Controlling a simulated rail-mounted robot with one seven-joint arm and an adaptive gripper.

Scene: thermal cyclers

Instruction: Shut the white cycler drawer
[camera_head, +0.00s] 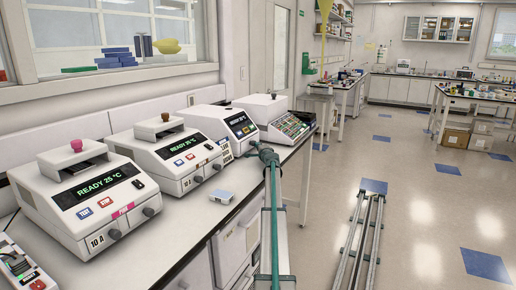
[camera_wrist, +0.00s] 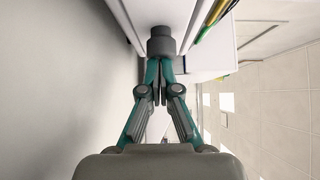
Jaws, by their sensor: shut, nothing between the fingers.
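Several white cyclers stand in a row on the bench in the head view. The nearest (camera_head: 85,190) and the second (camera_head: 172,158) show "READY" displays. A third (camera_head: 218,125) stands behind them, and a fourth (camera_head: 275,118) is at the bench's far end. A white part (camera_wrist: 208,60) lies beside the knob. Which drawer it belongs to is unclear.
A small pale box (camera_head: 222,197) lies on the bench top (camera_head: 190,225). White cabinet fronts (camera_head: 235,245) are below the bench. A floor rail (camera_head: 362,240) runs to the right, with clear floor (camera_head: 425,200) beyond it.

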